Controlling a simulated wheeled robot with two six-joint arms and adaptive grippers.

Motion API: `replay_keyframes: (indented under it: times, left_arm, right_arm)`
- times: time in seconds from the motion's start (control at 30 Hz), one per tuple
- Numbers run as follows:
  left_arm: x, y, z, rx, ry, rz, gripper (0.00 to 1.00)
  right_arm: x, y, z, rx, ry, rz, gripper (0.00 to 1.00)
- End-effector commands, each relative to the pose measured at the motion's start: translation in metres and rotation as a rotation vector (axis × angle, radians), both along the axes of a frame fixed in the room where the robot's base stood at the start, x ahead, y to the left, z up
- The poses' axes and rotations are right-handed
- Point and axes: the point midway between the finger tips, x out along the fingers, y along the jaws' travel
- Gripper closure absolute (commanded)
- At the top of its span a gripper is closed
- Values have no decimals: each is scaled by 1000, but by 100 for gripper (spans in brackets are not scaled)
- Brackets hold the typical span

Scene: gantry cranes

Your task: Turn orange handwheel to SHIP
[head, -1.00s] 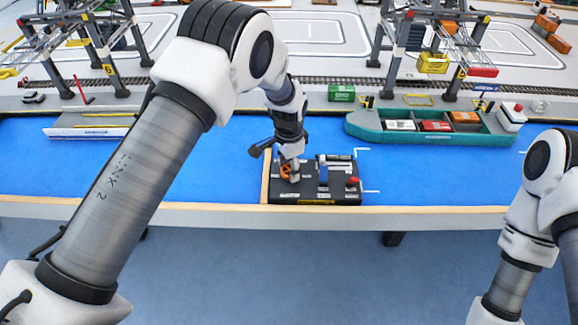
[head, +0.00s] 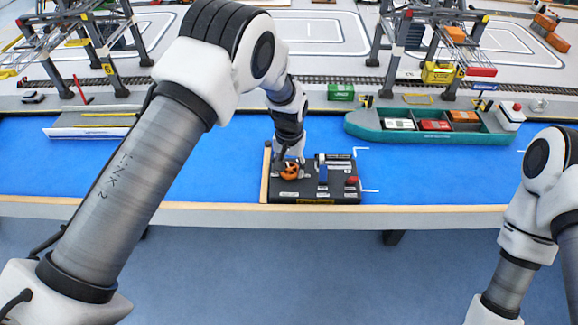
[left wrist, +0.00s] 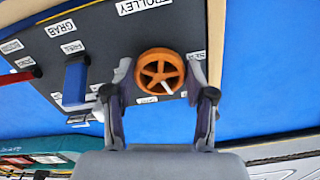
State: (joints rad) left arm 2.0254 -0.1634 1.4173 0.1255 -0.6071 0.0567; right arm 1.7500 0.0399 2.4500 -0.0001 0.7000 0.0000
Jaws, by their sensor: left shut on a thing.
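The orange handwheel (head: 290,173) stands at the left of the dark control panel (head: 338,196). The left wrist view shows it as an orange spoked wheel (left wrist: 152,57) under the TROLLEY label (left wrist: 144,5), with a white pointer towards the lower right. My left gripper (head: 289,167) is shut on the wheel, with one finger on each side of its rim in the left wrist view. Small labels lie on both sides of the wheel, partly hidden by the fingers. I cannot read SHIP on them. The right gripper is out of view.
A wooden strip (head: 265,178) borders the panel's left side. A green ship (head: 440,136) and crane legs stand behind. The blue surface beside the panel is clear.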

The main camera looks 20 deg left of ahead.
Motion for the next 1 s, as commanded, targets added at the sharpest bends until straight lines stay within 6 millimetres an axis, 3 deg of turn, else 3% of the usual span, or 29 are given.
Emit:
replay_keyframes:
  times: [0.4, 0.9, 0.93, 0.97, 1.0]
  left_arm:
    - [1, -1, 1, 0, -3, 184, 80]
    - [1, -1, 1, -1, -3, 203, 80]
    - [1, -1, 1, -1, -3, 203, 34]
    - [1, -1, 1, -1, -3, 202, 24]
    - [1, -1, 1, 0, -3, 202, 20]
  right_arm:
    - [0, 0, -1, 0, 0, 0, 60]
    - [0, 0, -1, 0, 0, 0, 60]
    - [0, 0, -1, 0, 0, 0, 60]
    - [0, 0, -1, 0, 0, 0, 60]
    - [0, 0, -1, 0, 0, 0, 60]
